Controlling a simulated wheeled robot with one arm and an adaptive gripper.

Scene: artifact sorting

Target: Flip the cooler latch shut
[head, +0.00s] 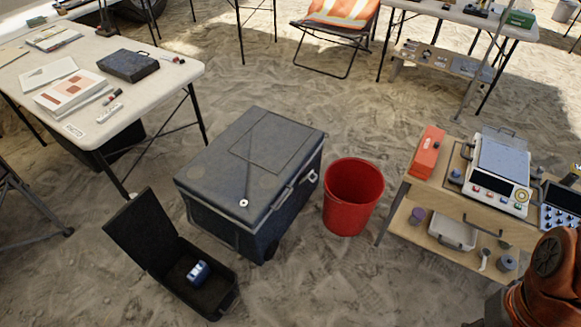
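The cooler (245,180) is a large dark grey-blue box standing on the sand in the middle of the head view. Its lid (275,140) lies down over the body. A light metal fitting (299,186) shows on the cooler's right side, just below the lid edge. It may be the latch or a handle, and I cannot tell its state at this size. A small pale round spot (243,203) shows near the lid's front corner. My orange arm shows at the bottom right, well apart from the cooler. My gripper is not in view.
A red bucket (353,197) stands close to the cooler's right side. An open black case (205,290) holding a blue-and-white item (198,272) lies in front. A wooden bench (402,208) with instruments stands right, a white table (150,85) left. Sand between bucket and front edge is clear.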

